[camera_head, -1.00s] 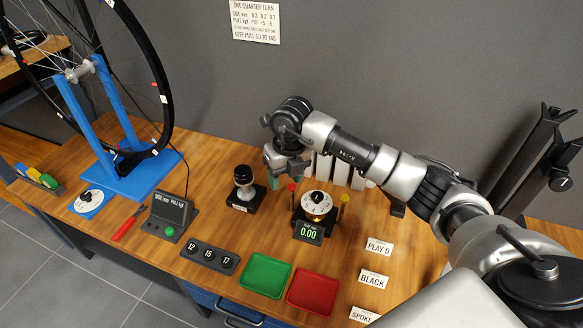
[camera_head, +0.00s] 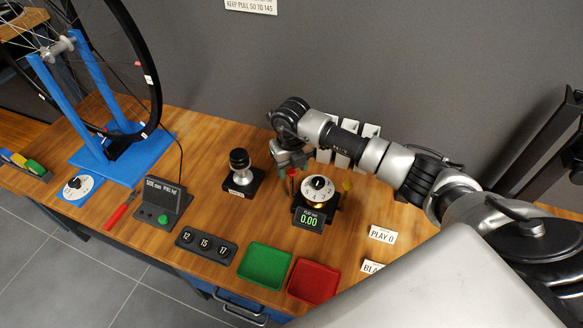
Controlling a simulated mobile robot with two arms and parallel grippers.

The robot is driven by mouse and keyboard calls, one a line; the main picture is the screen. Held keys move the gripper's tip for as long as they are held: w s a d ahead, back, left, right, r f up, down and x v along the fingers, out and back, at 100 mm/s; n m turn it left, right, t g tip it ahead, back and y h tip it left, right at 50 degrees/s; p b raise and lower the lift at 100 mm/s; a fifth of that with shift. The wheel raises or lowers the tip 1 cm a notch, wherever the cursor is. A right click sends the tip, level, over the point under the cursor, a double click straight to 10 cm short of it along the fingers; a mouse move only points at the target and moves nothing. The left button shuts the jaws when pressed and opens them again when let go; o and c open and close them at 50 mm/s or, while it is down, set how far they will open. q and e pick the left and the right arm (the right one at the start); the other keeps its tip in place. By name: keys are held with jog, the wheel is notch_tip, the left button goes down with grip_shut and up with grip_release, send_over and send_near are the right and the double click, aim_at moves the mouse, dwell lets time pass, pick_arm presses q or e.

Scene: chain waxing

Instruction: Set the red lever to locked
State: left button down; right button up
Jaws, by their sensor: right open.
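My right gripper (camera_head: 289,167) reaches in from the right behind the device. My left gripper is not in view.
A green tray (camera_head: 264,266) and a red tray (camera_head: 314,280) lie in front. A wheel on a blue stand (camera_head: 146,155) fills the left.

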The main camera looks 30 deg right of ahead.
jog(key=shift+f, duration=0.4)
jog(key=shift+c, duration=0.5)
grip_shut()
jog(key=shift+w+d, duration=0.1)
jog(key=shift+d, duration=0.05)
